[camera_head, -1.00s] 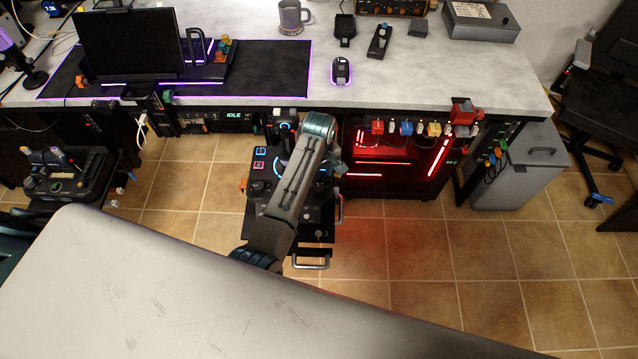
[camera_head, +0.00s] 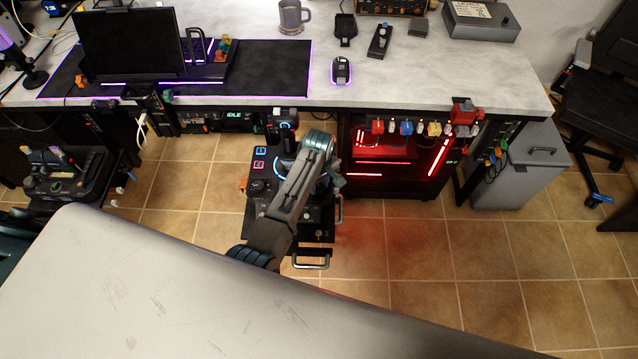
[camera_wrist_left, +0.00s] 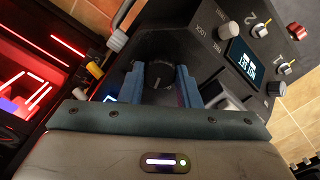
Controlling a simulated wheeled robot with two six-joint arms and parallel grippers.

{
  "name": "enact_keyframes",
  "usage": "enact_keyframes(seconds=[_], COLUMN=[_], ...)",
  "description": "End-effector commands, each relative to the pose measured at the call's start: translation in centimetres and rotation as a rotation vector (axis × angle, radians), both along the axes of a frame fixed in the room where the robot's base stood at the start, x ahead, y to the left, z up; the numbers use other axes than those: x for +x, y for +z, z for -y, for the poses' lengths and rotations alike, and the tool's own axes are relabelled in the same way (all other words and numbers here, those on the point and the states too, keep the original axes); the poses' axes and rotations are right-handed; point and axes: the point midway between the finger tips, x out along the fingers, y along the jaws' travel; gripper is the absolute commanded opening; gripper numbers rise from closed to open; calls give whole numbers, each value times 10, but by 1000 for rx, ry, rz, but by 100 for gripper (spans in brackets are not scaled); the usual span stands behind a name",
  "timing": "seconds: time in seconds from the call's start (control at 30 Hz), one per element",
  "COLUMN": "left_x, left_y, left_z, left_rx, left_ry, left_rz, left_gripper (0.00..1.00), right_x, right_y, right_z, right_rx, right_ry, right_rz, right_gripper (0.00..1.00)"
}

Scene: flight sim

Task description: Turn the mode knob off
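A control panel (camera_head: 262,200) with lit blue and pink buttons stands below the desk edge in the head view. My left arm crosses over it and hides part of it. In the left wrist view, my left gripper (camera_wrist_left: 161,86) has its two blue fingers apart. A dark round knob with pale marks (camera_wrist_left: 162,74) shows in the gap between them. I see no finger clearly pressing on it, and its setting is too small to read. No label names it as the mode knob. My right gripper is in neither view.
The panel face in the left wrist view carries a small lit display (camera_wrist_left: 243,64), a silver knob (camera_wrist_left: 228,30) and several toggle switches. The desk (camera_head: 420,75) rises behind the panel. A red-lit case (camera_head: 390,185) stands to its right.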

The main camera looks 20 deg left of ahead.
Motion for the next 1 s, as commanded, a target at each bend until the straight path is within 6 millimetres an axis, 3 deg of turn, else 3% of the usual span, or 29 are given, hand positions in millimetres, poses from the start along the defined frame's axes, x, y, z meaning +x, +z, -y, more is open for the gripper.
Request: enact_keyframes(seconds=[0.37, 1.0], left_x=[0, 0], left_y=[3, 2], left_z=[0, 0], left_rx=[0, 0], left_ry=[75, 548], left_rz=[-2, -2], left_gripper=[7, 7], right_x=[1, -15], right_y=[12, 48], right_z=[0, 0], right_rx=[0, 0], right_ry=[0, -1], right_rz=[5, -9], right_gripper=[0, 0])
